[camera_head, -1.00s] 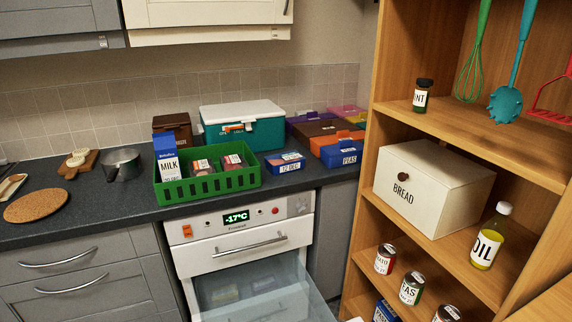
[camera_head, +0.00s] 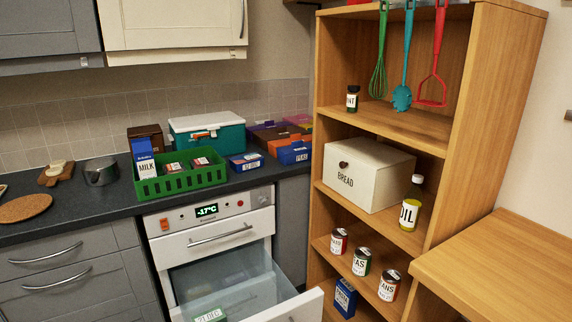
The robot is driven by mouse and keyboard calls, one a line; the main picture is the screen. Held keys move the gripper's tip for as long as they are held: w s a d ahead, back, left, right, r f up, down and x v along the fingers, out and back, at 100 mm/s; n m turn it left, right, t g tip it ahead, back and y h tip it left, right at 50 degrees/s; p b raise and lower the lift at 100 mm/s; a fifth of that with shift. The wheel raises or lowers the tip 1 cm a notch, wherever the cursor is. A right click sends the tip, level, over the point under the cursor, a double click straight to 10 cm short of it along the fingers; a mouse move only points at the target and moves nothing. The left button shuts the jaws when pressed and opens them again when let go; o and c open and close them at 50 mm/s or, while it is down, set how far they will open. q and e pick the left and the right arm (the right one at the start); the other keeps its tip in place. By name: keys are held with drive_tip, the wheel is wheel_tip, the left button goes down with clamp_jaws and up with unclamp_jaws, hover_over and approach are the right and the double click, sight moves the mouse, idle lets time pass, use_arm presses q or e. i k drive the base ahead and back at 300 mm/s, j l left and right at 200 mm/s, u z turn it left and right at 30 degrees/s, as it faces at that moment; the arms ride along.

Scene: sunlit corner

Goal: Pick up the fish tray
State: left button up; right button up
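No label reading fish is legible. Two small dark-and-red packs, perhaps trays, lie in the green crate (camera_head: 147,190) on the counter: one pack (camera_head: 173,168) in the middle and one pack (camera_head: 201,162) to its right. A pale pack with a green-lettered date label (camera_head: 211,315) lies in the open freezer drawer (camera_head: 240,283), cut by the lower edge. I cannot tell which of these is the fish tray. Neither of my grippers is in view.
The freezer drawer juts out low in front of the counter. A milk carton (camera_head: 144,165) stands in the crate. A blue dated box (camera_head: 246,162) and a teal cooler (camera_head: 222,139) are near it. Wooden shelves (camera_head: 392,120) and a wooden table (camera_head: 510,262) stand at right.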

sight(243, 163)
drive_tip(key=i+j+z, duration=0.15)
drive_tip(key=z, duration=0.25)
drive_tip(key=i+j+z, duration=0.1)
drive_tip(key=j+z, duration=0.3)
drive_tip(key=i+j+z, duration=0.1)
drive_tip(key=j+z, duration=0.3)
drive_tip(key=l, duration=0.1)
